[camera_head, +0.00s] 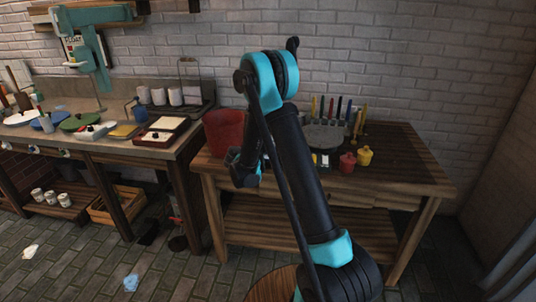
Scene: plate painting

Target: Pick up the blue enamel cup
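A small blue vessel (140,113), which looks like the blue enamel cup, stands on the left counter near its back right part, in front of a rack of white cups. It is small and its details are hard to make out. My gripper (243,170) is at the end of my dark and teal arm, over the left part of the wooden table, beside the red bucket. It is well to the right of the blue vessel and apart from it. Its fingers are dark and small, and I cannot tell whether they are open or shut.
The left counter (70,95) also holds white cups (175,97), plates and a tray (163,131). A red bucket (224,130), a red pot (347,163) and a yellow pot (365,156) stand on the wooden table (410,170). A blue crumpled piece (131,283) lies on the floor.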

